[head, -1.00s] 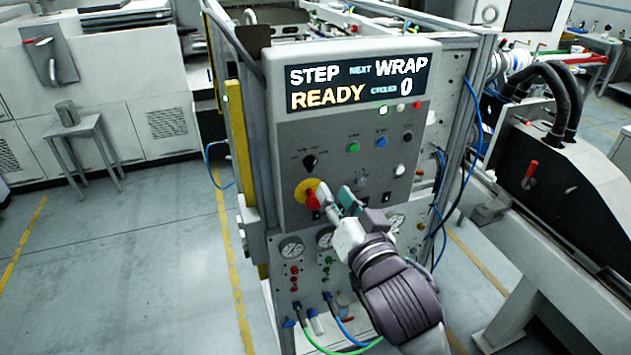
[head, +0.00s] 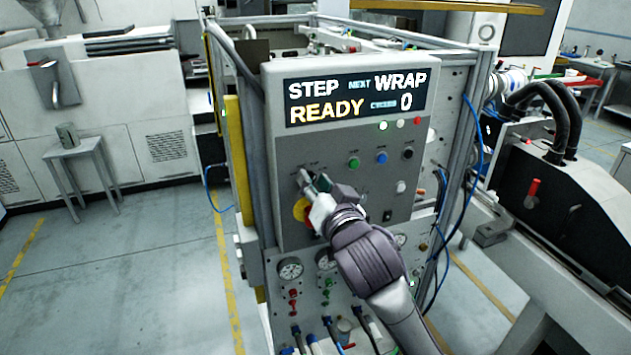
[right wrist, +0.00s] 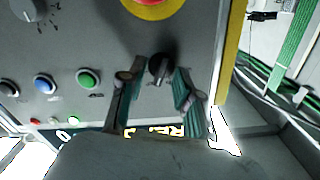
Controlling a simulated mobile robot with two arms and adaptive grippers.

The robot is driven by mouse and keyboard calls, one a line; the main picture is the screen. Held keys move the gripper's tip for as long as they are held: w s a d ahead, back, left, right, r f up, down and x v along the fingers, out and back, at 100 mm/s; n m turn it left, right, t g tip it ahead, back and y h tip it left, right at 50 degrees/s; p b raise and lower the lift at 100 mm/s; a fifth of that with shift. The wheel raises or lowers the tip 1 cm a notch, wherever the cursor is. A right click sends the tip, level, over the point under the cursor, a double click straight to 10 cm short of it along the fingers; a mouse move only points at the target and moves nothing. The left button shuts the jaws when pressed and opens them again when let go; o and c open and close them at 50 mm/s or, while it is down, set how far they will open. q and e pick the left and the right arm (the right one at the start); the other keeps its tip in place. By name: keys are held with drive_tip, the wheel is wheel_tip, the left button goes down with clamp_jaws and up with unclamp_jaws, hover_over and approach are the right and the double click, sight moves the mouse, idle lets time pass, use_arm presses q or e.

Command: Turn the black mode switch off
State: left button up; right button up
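The black mode switch (right wrist: 160,68) is a small rotary knob on the grey control panel (head: 400,225). In the right wrist view it lies between the fingertips of my right gripper (right wrist: 159,72). The fingers are apart, one on each side of the knob, with a narrow gap showing; I cannot tell whether either touches it. In the head view my right gripper (head: 314,182) is at the panel's left side and hides the switch. The panel's display (head: 356,97) reads STEP, NEXT WRAP, READY, CYCLES 0. My left gripper is not in view.
A red emergency stop on a yellow ring (head: 301,210) sits just below the gripper, partly hidden. A green button (head: 354,163) and a blue button (head: 382,157) are to the right. Gauges (head: 291,268) and hoses are lower. Open floor (head: 130,260) lies left of the machine.

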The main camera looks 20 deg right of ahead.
clamp_jaws()
idle(0.3)
drive_tip(key=shift+r+n+p, duration=0.15)
drive_tip(key=shift+n+p, duration=0.75)
drive_tip(key=shift+n, duration=0.3)
drive_tip(key=n+p, duration=0.2)
drive_tip(key=n, duration=0.1)
drive_tip(key=shift+a+n, duration=0.1)
drive_tip(key=shift+n, duration=0.2)
drive_tip(key=n+p, duration=0.4)
drive_tip(key=n, duration=0.2)
drive_tip(key=shift+a, duration=0.1)
drive_tip(key=n+p, duration=0.2)
drive_tip(key=n, duration=0.2)
drive_tip(key=shift+f+n+p, duration=0.25)
drive_tip(key=shift+n+p, duration=0.1)
drive_tip(key=shift+n, duration=0.65)
drive_tip(key=shift+a, duration=0.1)
